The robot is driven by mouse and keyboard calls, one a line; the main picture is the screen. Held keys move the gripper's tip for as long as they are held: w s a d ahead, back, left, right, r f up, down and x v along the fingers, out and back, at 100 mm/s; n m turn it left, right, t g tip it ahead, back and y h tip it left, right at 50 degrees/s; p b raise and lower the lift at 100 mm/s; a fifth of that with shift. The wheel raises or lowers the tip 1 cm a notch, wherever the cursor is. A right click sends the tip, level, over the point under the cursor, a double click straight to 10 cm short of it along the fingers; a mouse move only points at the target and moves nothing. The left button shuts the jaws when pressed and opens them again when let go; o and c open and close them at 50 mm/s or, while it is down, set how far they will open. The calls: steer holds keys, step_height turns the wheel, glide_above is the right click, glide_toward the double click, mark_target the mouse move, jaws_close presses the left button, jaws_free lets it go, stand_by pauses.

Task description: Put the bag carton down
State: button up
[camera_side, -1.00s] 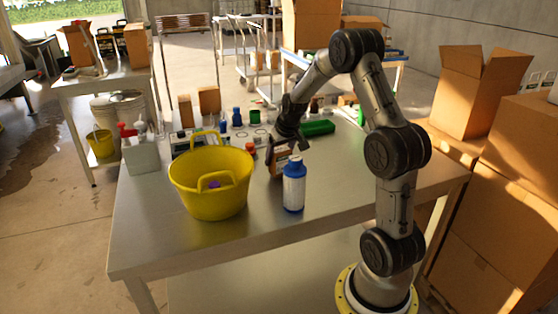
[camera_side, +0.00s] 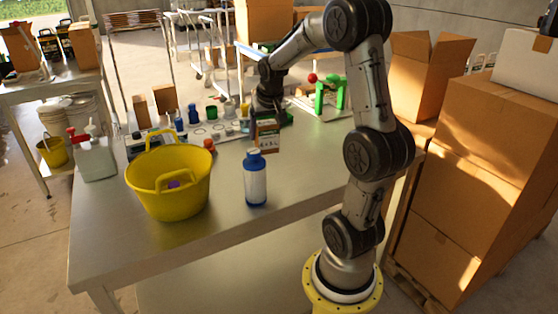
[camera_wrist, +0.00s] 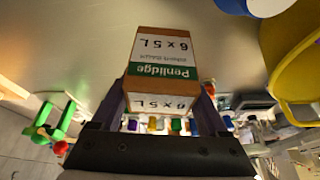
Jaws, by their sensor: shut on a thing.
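The bag carton (camera_side: 267,138) is a small brown box with a white and green label. It hangs below my gripper (camera_side: 267,112) in the side view, close behind the blue-capped bottle (camera_side: 255,182). In the wrist view my gripper (camera_wrist: 163,100) has one finger on each side of the carton (camera_wrist: 163,50), shut on it. The label there reads "Penlidge 6 x 5 L", upside down. The carton looks roughly upright in the side view. Its lower edge is near the table top (camera_side: 225,225); I cannot tell whether it touches.
A yellow tub (camera_side: 165,195) stands left of the bottle. Several small bottles and rings stand along the back of the table. A green stand (camera_side: 330,95) with a red ball is at the back right.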

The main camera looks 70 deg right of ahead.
steer(key=s+a+r+m, duration=0.1)
steer(key=s+r+m, duration=0.15)
steer(key=s, duration=0.65)
steer(key=shift+g, duration=0.4)
steer(key=w+d+f, duration=0.2)
steer(key=d+f, duration=0.1)
steer(key=w+d+f, duration=0.2)
steer(key=d, duration=0.2)
steer(key=w+d+f, duration=0.3)
steer(key=d, duration=0.1)
steer(key=shift+d+f, duration=0.25)
steer(key=shift+f, duration=0.05)
steer(key=shift+a+x, duration=0.2)
steer(key=shift+x, duration=0.7)
steer(key=shift+a+x, duration=0.2)
steer(key=shift+x, duration=0.7)
steer(key=shift+s+f, duration=0.1)
steer(key=shift+f, duration=0.1)
